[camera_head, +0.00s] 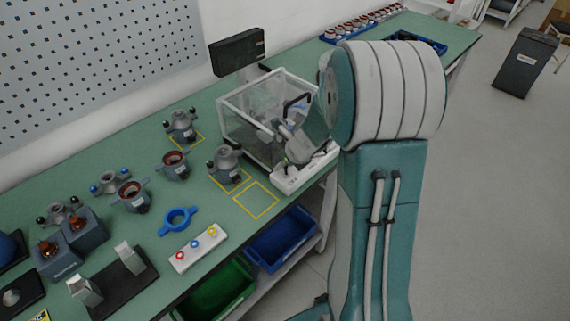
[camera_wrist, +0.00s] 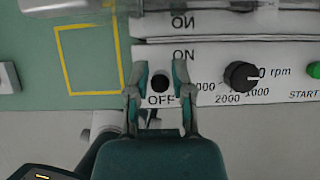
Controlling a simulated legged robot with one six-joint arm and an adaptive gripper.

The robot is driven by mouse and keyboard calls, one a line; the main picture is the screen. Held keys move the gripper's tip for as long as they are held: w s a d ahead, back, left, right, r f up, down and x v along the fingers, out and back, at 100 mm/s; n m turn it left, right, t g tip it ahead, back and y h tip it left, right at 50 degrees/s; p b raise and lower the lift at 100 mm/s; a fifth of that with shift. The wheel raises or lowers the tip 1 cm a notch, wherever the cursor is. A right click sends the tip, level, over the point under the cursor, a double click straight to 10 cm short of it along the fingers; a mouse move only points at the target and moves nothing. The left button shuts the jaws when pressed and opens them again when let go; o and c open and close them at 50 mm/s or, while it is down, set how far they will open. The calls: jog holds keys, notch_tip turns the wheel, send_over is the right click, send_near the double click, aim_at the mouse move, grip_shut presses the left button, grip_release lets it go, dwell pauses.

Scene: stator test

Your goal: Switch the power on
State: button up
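The white control panel (camera_wrist: 215,70) fills the right of the wrist view. It also shows at the front of the clear test box in the camera_head view (camera_head: 300,178). The black power switch (camera_wrist: 159,84) sits between the printed words ON above and OFF below, closer to OFF. My gripper (camera_wrist: 160,70) is open, with one finger on each side of the switch. I cannot tell whether either finger touches it. In the camera_head view my arm covers much of the gripper area.
A black rpm knob (camera_wrist: 241,75) and a green START button (camera_wrist: 314,69) lie right of the switch. The clear box (camera_head: 250,112) stands behind the panel. A yellow outlined square (camera_head: 256,201) on the green table is empty. Several stator parts stand further left.

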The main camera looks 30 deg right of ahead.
jog(key=shift+r, duration=0.1)
dwell(0.5)
jog(key=shift+v, duration=2.95)
